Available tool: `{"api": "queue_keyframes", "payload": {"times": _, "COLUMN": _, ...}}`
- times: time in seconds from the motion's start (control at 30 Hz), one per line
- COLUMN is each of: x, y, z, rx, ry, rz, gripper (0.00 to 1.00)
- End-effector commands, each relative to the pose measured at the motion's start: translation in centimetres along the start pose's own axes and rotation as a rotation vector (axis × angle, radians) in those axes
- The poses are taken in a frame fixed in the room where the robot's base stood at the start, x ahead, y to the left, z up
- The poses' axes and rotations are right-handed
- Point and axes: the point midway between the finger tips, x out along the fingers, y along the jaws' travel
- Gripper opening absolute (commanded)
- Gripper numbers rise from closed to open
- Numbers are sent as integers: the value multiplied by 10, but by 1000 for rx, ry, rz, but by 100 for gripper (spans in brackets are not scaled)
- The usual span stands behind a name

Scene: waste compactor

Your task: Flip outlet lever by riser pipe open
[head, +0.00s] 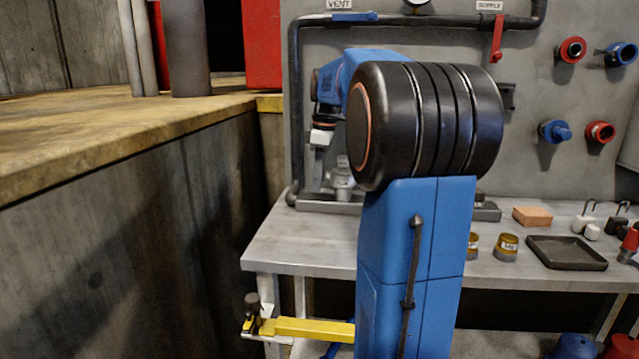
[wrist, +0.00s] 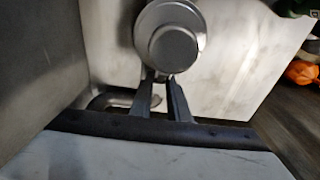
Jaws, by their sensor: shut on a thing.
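The dark riser pipe (head: 294,110) runs down the left side of the grey panel in the head view. A pale metal valve fitting (head: 342,178) stands near its foot, partly behind my arm. My gripper (head: 318,180) points down beside this fitting. In the wrist view a round metal valve end (wrist: 172,48) is just beyond my gripper (wrist: 164,82). The fingers are nearly together at its lower edge, shut on what appears to be the outlet lever. The lever is almost fully hidden between the fingertips, so its angle cannot be told.
A blue lever (head: 355,17) and a red lever (head: 497,40) sit higher on the panel. The bench (head: 300,243) carries small tins, an orange block (head: 532,216) and a dark tray (head: 566,252). A concrete wall (head: 130,220) closes the left. A bent pipe (wrist: 112,99) lies beside the fingers.

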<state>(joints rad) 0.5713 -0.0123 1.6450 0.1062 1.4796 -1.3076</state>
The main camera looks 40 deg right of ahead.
Motion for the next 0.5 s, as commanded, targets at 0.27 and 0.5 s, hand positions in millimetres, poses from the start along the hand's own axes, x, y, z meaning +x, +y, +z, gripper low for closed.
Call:
{"api": "queue_keyframes", "payload": {"times": 0.27, "x": -7, "y": 1, "z": -1, "rx": 5, "ry": 233, "rz": 3, "gripper": 0}}
{"api": "queue_keyframes", "payload": {"times": 0.5, "x": -12, "y": 1, "z": -3, "rx": 3, "ry": 373, "rz": 3, "gripper": 0}}
